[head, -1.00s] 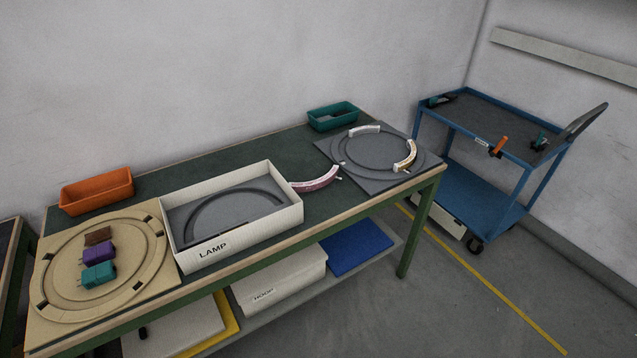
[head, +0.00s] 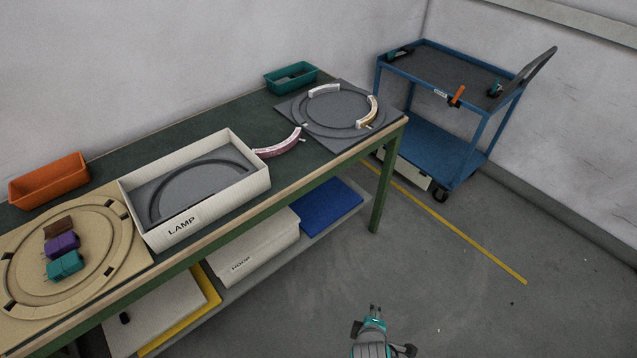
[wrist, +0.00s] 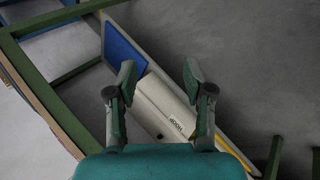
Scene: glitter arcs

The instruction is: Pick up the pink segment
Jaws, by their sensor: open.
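The pink segment (head: 278,144) is a curved arc piece lying on the green bench top (head: 190,127). It sits between the LAMP box (head: 200,221) and the grey ring board (head: 290,109), close to the box's right end. My gripper (head: 377,312) shows at the bottom of the head view, in front of the bench and well away from the segment. In the wrist view my gripper (wrist: 160,80) has its two fingers apart with nothing held. Behind them are the lower shelf and floor; the pink segment is not in that view.
A white arc (head: 325,90) and a gold-and-white arc (head: 369,111) sit on the grey board. A teal bin (head: 291,78) stands behind it. A HOOP box (head: 257,246) is on the lower shelf. A blue cart (head: 440,155) stands right. Open floor lies in front.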

